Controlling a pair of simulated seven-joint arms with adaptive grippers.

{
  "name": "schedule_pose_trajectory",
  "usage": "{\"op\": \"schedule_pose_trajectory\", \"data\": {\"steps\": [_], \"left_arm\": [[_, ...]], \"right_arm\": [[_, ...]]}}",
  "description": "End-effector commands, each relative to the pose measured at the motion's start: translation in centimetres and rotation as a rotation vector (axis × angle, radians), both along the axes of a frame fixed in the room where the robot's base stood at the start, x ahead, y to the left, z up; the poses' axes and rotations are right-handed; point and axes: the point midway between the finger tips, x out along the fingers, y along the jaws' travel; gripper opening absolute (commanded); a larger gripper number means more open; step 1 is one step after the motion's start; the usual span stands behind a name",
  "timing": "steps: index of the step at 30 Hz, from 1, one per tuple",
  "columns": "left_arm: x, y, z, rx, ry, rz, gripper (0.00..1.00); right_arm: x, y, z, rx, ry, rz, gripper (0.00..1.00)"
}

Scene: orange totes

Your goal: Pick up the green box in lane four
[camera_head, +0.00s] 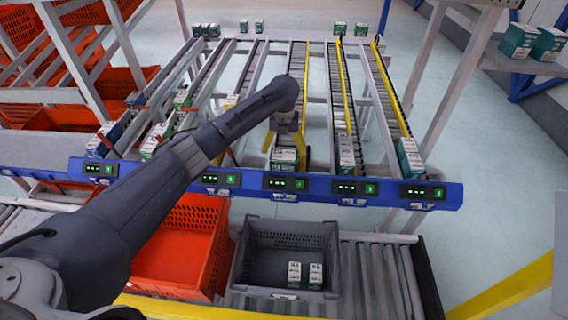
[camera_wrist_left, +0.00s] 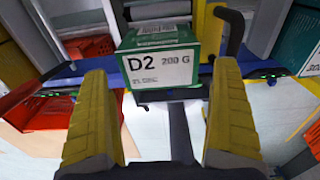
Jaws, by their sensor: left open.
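A green and white box (camera_wrist_left: 160,62) marked "D2 200 G" faces me in the left wrist view, at the front end of a roller lane. In the head view the box (camera_head: 284,159) sits at the front of a middle lane, behind the blue rail, partly hidden by my gripper. My left gripper (camera_head: 285,142) reaches over the lanes from the left and is at this box. In the left wrist view the yellow fingers of the gripper (camera_wrist_left: 162,100) are apart, one on each side of the box, with gaps visible. My right gripper is not in view.
The blue rail (camera_head: 320,187) with green displays runs along the lane fronts. Other boxes stand in neighbouring lanes, such as a teal one (camera_head: 409,160) at right. A grey tote (camera_head: 268,237) with two white boxes stands on the front conveyor, beside an orange tote (camera_head: 180,250).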

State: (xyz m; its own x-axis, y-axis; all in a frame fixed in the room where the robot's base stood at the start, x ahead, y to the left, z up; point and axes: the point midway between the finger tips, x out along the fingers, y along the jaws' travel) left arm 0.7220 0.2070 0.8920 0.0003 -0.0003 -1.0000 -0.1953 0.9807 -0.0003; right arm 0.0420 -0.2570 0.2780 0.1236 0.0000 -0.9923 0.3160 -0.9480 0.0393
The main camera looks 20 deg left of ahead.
Motion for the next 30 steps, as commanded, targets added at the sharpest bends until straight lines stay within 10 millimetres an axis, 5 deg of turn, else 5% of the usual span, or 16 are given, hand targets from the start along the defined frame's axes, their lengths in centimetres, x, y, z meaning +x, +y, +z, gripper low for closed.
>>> {"op": "schedule_pose_trajectory", "data": {"steps": [9, 19, 30], "left_arm": [[0.1, 0.1, -3.5, 0.0, 0.001, 0.0, 0.96], [0.2, 0.1, -3.8, 0.0, 0.0, 0.0, 0.96], [0.2, 0.1, -3.8, 0.0, 0.0, -0.001, 0.55]], "right_arm": [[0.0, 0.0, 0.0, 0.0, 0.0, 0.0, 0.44], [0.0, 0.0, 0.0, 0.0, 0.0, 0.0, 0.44], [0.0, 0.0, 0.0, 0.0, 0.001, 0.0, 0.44]]}}
